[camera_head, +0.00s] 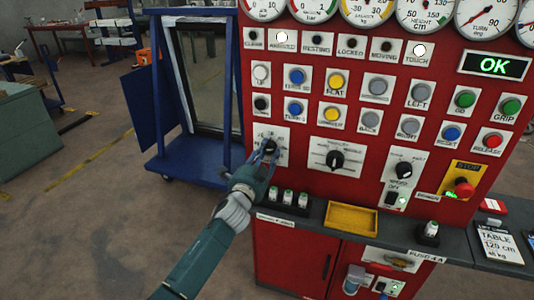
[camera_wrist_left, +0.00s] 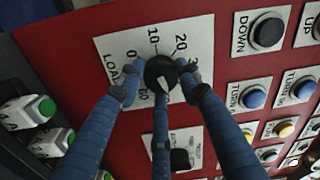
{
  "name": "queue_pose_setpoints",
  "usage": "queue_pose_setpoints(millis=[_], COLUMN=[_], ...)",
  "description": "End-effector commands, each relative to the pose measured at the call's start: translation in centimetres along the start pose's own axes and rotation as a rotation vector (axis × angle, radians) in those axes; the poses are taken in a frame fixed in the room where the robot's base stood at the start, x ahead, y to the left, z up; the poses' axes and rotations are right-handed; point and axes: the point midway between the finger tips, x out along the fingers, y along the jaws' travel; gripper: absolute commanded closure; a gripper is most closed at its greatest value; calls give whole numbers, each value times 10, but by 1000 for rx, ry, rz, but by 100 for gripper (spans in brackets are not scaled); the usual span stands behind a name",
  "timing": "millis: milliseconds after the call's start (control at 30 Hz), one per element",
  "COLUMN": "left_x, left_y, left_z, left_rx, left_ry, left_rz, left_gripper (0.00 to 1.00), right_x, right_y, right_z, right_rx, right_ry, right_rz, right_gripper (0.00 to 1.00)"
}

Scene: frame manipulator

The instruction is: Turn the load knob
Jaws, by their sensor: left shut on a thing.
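The load knob (camera_head: 270,145) is a round black knob on a white scale plate (camera_head: 258,136) at the lower left of the red panel. My left gripper (camera_head: 267,152) is shut on this knob. In the left wrist view, its blue fingers surround the black load knob (camera_wrist_left: 160,72). The plate there reads LOAD, with 0, 10 and 20 legible and other marks partly covered by the fingers. A pale pointer mark shows on the knob, but I cannot tell exactly which number it points at. My right gripper is not in view.
Another black knob (camera_head: 336,159) is right of the load knob, with a further knob (camera_head: 403,170) beyond it. Rows of buttons and gauges are above. Below is a ledge with small green-topped fuses (camera_head: 287,197) and a yellow tray (camera_head: 351,217). A blue frame cart (camera_head: 185,165) stands left.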

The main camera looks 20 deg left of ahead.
Motion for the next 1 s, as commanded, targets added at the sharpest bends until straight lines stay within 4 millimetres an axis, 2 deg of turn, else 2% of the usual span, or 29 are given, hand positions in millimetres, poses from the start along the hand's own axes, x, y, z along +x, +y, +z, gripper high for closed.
queue_pose_setpoints(millis=[33,100,133,200,233,533,667,767,1000], left_x=[-1,-1,-1,-1,-1,-2,-11,-26,-77], left_y=[6,6,6,5,5,2,2,2,2], left_z=[7,7,7,7,6,3,3,3,4], left_rx=[1,1,1,1,0,-1,0,-1,0], left_ry=[-14,-14,-14,-14,-13,-5,-5,-4,-6], left_rz=[10,10,10,9,8,3,2,3,4], left_gripper=[92,92,63,50,47,47,47,47,47], right_x=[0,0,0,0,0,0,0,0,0], right_y=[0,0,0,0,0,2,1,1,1], right_z=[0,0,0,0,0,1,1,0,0], right_rx=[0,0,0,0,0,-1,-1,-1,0], right_ry=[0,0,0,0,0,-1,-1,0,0], right_rz=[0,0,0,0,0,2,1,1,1], right_gripper=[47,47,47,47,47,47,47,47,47])
